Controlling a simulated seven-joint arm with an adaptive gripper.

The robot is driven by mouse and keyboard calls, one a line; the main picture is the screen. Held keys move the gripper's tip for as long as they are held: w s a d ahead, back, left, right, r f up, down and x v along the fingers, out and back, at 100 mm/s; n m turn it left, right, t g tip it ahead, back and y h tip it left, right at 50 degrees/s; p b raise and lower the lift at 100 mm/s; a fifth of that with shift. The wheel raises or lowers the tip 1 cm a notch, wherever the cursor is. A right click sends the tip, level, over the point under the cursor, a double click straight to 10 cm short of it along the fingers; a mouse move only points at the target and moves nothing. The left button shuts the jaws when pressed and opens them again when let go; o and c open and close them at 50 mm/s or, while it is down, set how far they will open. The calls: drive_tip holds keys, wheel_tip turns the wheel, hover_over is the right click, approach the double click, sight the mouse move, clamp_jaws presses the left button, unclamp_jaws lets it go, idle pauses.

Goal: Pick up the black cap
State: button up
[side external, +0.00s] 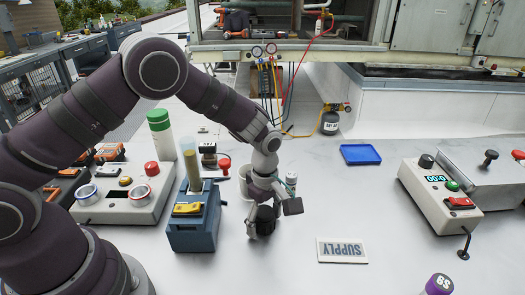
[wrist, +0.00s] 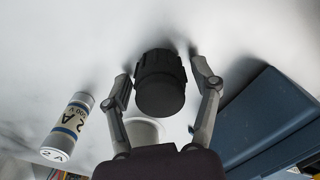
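The black cap (wrist: 160,85) is a dark, ribbed round piece between my two fingers in the wrist view. In the side view the black cap (side external: 265,217) sits low at the white surface, partly hidden by my gripper. My gripper (side external: 272,220) points down with one finger on each side of the cap. In the wrist view my gripper (wrist: 163,80) is open, with a narrow gap between each finger and the cap. Whether the fingertips touch the surface I cannot tell.
A blue box (side external: 192,228) stands close to the left of my gripper. A white cup (wrist: 145,131) and a fuse-like cylinder (wrist: 70,125) are nearby. A SUPPLY plate (side external: 342,250) and blue tray (side external: 360,154) lie to the right, with clear surface between.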

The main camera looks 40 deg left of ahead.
drive_tip(key=shift+r, duration=0.1)
drive_tip(key=c, duration=0.7)
